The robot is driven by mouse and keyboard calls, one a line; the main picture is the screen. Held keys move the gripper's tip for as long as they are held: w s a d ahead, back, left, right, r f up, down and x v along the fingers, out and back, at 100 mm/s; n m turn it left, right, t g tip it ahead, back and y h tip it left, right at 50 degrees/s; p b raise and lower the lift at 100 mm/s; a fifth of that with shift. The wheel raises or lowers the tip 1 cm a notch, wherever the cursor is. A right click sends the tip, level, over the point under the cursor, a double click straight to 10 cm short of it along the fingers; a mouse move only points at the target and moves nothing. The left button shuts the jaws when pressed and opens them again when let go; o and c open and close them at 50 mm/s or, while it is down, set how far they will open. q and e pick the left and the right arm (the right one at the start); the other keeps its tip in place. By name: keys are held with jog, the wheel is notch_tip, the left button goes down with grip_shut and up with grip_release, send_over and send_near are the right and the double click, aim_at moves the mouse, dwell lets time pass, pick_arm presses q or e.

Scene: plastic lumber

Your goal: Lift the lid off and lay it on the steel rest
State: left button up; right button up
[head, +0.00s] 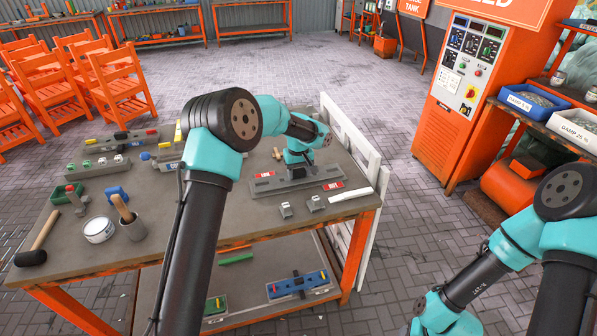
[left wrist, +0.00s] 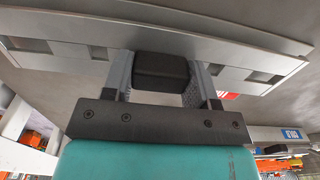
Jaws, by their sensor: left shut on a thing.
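My left gripper (head: 297,174) points down at a long grey plate with a dark handle, which I take as the lid (head: 285,185), near the right end of the workbench. In the left wrist view the gripper's fingers (left wrist: 160,75) are shut on the black block handle (left wrist: 160,70) of the grey plate (left wrist: 80,50). I cannot tell whether the plate is touching what lies under it. Red-and-white labels (head: 333,186) show at its ends. I cannot pick out the steel rest with certainty. My right gripper is out of view.
Two small grey blocks (head: 287,210) and a white strip (head: 350,194) lie near the plate. White boards (head: 349,143) stand along the right edge.

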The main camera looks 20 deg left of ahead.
pick_arm(q)
jog(key=shift+f, duration=0.25)
dwell(0.7)
jog(key=o, duration=1.7)
jog(key=shift+r, duration=3.5)
